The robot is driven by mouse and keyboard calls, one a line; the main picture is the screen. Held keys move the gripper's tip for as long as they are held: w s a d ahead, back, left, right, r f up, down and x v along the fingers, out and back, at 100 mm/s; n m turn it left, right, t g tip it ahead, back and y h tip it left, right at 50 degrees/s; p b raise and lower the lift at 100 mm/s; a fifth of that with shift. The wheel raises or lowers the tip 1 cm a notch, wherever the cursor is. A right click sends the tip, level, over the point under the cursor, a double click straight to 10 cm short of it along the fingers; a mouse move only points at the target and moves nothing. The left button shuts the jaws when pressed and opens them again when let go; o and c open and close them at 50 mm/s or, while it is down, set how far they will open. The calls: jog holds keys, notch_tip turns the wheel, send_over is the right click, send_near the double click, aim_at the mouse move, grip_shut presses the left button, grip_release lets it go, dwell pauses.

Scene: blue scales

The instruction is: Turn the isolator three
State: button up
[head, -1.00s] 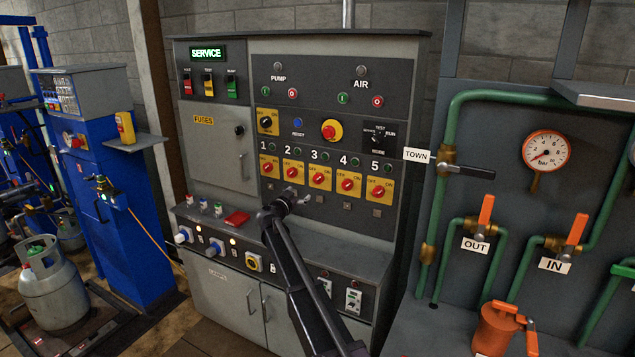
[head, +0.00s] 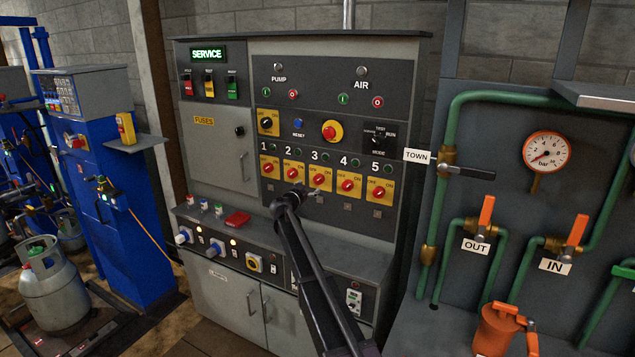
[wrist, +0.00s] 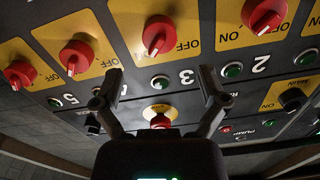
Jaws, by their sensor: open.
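Isolator three (head: 319,174) is a red rotary knob on a yellow OFF/ON plate, under the number 3 on the grey panel. Its handle seems slanted up towards the ON side. In the wrist view, upside down, isolator three (wrist: 160,35) is centred just beyond the fingertips. My gripper (head: 303,192) is in front of the panel, just below and left of isolator three. In the wrist view my gripper (wrist: 161,76) is open and empty, its fingers apart on either side of the knob's line. No contact with the knob shows.
Similar red knobs sit close on both sides, isolator two (head: 293,170) and isolator four (head: 347,186). A red emergency button (head: 332,131) is above. The cabinet ledge (head: 345,258) runs below. Pipework with a TOWN valve (head: 465,171) stands to the right.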

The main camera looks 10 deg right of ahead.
aim_at(316, 181)
jog(key=shift+x, duration=3.5)
jog(key=c, duration=1.1)
